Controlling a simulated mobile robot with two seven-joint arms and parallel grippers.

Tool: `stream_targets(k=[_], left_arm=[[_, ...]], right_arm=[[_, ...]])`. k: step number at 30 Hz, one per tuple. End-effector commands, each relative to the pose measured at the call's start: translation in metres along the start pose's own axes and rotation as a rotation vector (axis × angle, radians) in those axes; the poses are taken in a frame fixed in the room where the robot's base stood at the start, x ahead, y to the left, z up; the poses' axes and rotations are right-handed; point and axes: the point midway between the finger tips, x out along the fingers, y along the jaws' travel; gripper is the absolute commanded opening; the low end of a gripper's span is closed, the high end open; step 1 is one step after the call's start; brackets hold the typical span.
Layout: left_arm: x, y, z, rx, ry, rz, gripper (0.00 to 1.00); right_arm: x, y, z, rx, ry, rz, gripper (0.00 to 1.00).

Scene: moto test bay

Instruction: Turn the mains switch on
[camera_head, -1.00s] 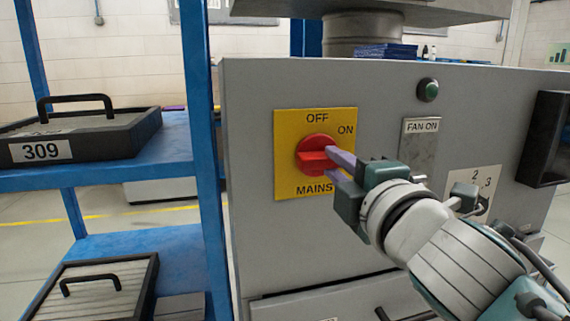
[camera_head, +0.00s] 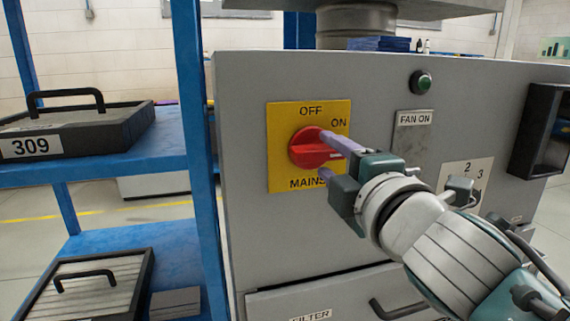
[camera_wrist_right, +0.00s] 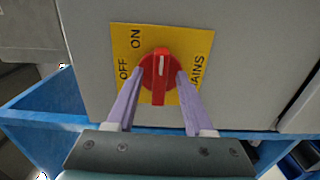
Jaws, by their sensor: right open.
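The mains switch is a red rotary knob (camera_head: 308,152) on a yellow plate (camera_head: 279,176) marked OFF at the top, ON at the upper right and MAINS below. Its raised grip bar lies about level in the head view. In the wrist view the knob (camera_wrist_right: 158,75) has a white mark pointing to the picture's top. My right gripper (camera_head: 325,155) is open, one purple finger above and one below the grip bar. In the wrist view its fingertips (camera_wrist_right: 166,76) flank the knob; whether they touch it I cannot tell. My left gripper is not in view.
The grey cabinet (camera_head: 250,230) also carries a green button (camera_head: 421,83), a FAN ON plate (camera_head: 413,140), a numbered selector plate (camera_head: 452,175) and a lower drawer handle (camera_head: 400,312). A blue rack (camera_head: 190,90) with a black tray (camera_head: 75,133) stands close on the left.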

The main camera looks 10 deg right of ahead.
Motion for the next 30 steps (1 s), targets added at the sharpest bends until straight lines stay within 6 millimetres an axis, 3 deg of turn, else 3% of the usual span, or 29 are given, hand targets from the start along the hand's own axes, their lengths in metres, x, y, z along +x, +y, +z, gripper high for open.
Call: stream_targets(k=[15, 21, 30], left_arm=[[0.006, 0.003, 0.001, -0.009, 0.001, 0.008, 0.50], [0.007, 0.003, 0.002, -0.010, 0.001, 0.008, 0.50], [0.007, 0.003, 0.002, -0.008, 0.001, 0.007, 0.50]], right_arm=[[-0.084, -0.002, 0.000, 0.001, 0.001, -0.002, 0.53], [-0.096, 0.000, 0.000, 0.000, 0.000, 0.000, 0.53], [-0.096, 0.000, 0.000, 0.005, -0.002, -0.003, 0.53]])
